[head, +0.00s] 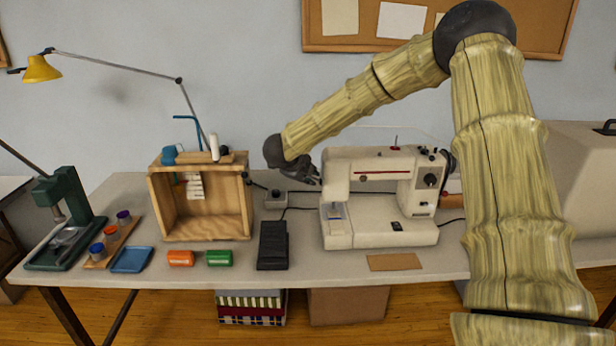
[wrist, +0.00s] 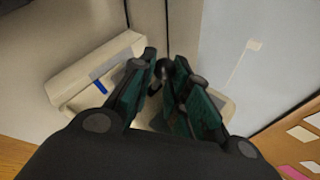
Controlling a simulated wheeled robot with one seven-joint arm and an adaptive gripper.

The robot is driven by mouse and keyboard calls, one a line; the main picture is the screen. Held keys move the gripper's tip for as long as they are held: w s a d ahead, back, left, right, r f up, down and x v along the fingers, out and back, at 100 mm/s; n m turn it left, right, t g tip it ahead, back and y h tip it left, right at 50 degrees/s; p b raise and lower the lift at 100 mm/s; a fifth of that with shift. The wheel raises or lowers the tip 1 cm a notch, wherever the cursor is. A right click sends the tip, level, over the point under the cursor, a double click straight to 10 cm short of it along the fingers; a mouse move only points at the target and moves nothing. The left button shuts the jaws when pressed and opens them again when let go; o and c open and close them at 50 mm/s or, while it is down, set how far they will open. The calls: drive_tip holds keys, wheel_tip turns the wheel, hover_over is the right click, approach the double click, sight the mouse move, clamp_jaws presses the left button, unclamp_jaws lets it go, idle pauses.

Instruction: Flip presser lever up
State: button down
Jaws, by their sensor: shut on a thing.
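The white sewing machine (head: 385,190) stands on the table, its needle head at the left end. My gripper (head: 312,176) is at the left side of that head, above the bed. In the wrist view my gripper (wrist: 160,78) has its fingers shut on a small dark piece, the presser lever (wrist: 163,69), between the fingertips. The lever is mostly hidden by the fingers, and in the head view it does not show clearly. I cannot tell whether it is up or down. The machine's bed (wrist: 122,48) with a blue mark lies below the fingers.
A wooden box (head: 200,234) with spools on top stands left of the machine. A brown card (head: 395,262) lies before the machine. A white case (head: 585,180) stands right.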

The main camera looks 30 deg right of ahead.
drive_tip(key=shift+r, duration=0.1)
drive_tip(key=c, duration=1.5)
unclamp_jaws()
drive_tip(key=v, duration=1.2)
